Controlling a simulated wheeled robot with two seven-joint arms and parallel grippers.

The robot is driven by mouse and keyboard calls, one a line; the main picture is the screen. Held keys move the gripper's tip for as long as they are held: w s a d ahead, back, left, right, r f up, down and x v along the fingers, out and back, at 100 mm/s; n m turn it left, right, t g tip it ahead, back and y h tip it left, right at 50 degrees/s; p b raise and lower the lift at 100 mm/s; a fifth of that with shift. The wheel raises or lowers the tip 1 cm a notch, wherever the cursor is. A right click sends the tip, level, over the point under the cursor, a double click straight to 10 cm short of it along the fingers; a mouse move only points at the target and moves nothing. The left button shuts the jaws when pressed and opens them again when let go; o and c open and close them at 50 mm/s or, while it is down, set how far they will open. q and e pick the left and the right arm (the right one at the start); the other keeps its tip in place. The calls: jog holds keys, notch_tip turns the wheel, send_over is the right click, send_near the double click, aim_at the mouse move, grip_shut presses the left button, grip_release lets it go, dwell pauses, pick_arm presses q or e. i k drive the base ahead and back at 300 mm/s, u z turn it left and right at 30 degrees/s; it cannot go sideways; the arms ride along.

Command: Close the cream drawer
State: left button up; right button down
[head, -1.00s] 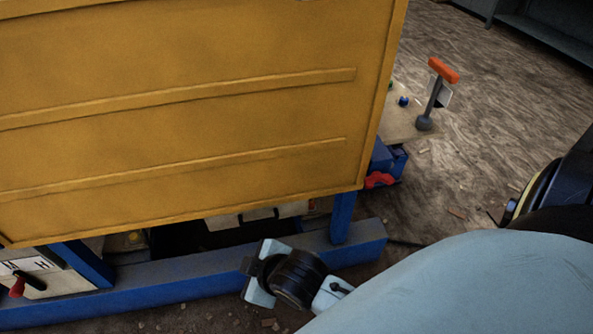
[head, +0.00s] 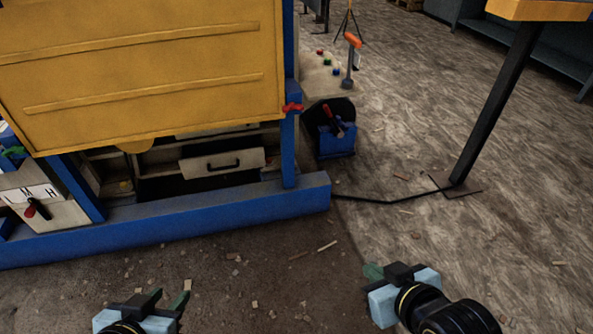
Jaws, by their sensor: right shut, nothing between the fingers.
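The cream drawer (head: 222,163) sits in the low opening under the yellow panel, behind the blue beam. Its front has a black handle and appears to stand out from the dark cavity, so it looks at least partly open. My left gripper (head: 167,298) is at the bottom edge, its two fingers apart and empty, well in front of and below the drawer. My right gripper (head: 373,271) is shut and empty above the floor, to the right of and nearer than the drawer. Neither gripper touches it.
The yellow panel (head: 150,65) overhangs the drawer. The blue beam (head: 190,217) runs along the floor before it, with a blue post (head: 288,150) on its right. A blue box (head: 335,140), a cable (head: 385,201) and a black post (head: 497,105) stand right. Front floor holds small debris.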

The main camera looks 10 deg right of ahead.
aim_at(198, 161)
jog(key=u, duration=0.55)
jog(key=i, duration=0.4)
jog(key=u, duration=0.7)
jog(key=i, duration=0.8)
jog(key=z, duration=0.1)
